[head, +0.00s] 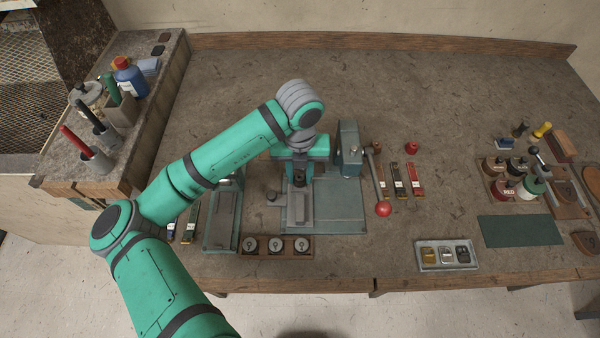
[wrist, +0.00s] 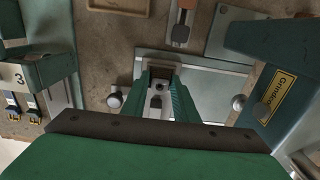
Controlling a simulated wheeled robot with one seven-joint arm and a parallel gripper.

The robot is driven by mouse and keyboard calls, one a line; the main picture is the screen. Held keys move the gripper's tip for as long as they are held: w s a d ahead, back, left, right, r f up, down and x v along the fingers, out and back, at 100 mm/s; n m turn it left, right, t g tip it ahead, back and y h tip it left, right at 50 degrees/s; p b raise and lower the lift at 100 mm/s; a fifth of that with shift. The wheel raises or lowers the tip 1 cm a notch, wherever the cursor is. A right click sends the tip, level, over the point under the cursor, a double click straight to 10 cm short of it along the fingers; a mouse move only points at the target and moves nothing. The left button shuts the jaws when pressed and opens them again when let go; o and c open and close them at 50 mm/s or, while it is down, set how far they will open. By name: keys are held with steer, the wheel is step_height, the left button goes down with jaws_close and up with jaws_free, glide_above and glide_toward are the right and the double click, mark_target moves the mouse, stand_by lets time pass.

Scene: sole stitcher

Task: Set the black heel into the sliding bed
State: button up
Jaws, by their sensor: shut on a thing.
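My gripper (head: 299,176) points down over the machine in the head view. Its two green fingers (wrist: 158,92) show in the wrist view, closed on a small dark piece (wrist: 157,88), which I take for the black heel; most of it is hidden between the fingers. The sliding bed (head: 299,212) is a narrow grey plate on the teal base plate (head: 340,208), just below and in front of the gripper. The fingers hide part of the bed. I cannot tell whether the heel touches it.
The machine's teal housing (head: 349,150) and red-knobbed lever (head: 383,209) stand right of the gripper. A wooden block with round pieces (head: 276,256) lies in front. A tray (head: 430,264) with small parts and a green mat (head: 520,231) lie right. The back bench is clear.

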mark_target(300, 177)
steer(key=shift+r, duration=0.85)
steer(key=shift+f, duration=1.1)
stand_by(1.0)
steer(key=shift+r, duration=0.8)
steer(key=shift+f, duration=0.65)
stand_by(1.0)
steer(key=o, duration=0.8)
steer(key=shift+c, duration=0.2)
steer(key=shift+s, duration=0.1)
step_height(300, 177, up, 11)
stand_by(0.7)
stand_by(0.3)
